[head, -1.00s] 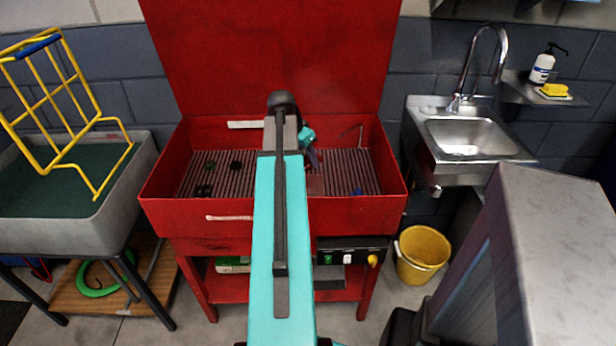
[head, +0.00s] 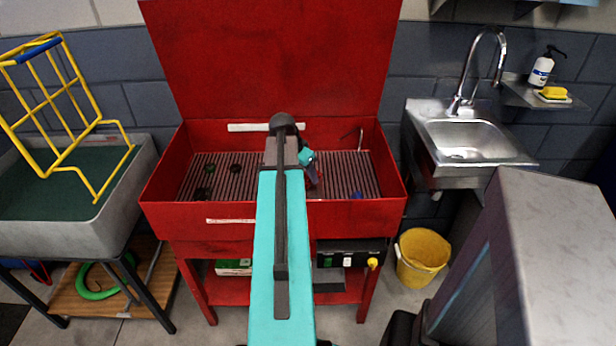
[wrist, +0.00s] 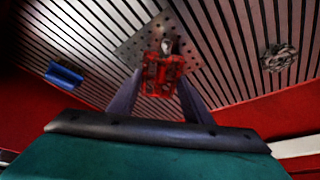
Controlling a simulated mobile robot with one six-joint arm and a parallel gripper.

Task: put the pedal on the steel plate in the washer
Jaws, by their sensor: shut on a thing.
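The red pedal (wrist: 163,72) is between the fingers of my gripper (wrist: 160,98) in the wrist view, and the gripper is shut on it. The perforated steel plate (wrist: 133,46) lies on the slatted floor of the red washer (head: 230,213), and the pedal covers part of it in that view. I cannot tell whether the pedal touches the plate or is just above it. In the head view my gripper (head: 313,179) is low inside the washer, right of my arm, and the plate is not clearly visible.
A blue part (wrist: 63,75) and a grey metal part (wrist: 278,57) lie on the slats either side of the plate. Dark small parts (head: 236,168) lie at the washer's left. The washer's red walls surround the work area. A sink (head: 465,138) stands at right.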

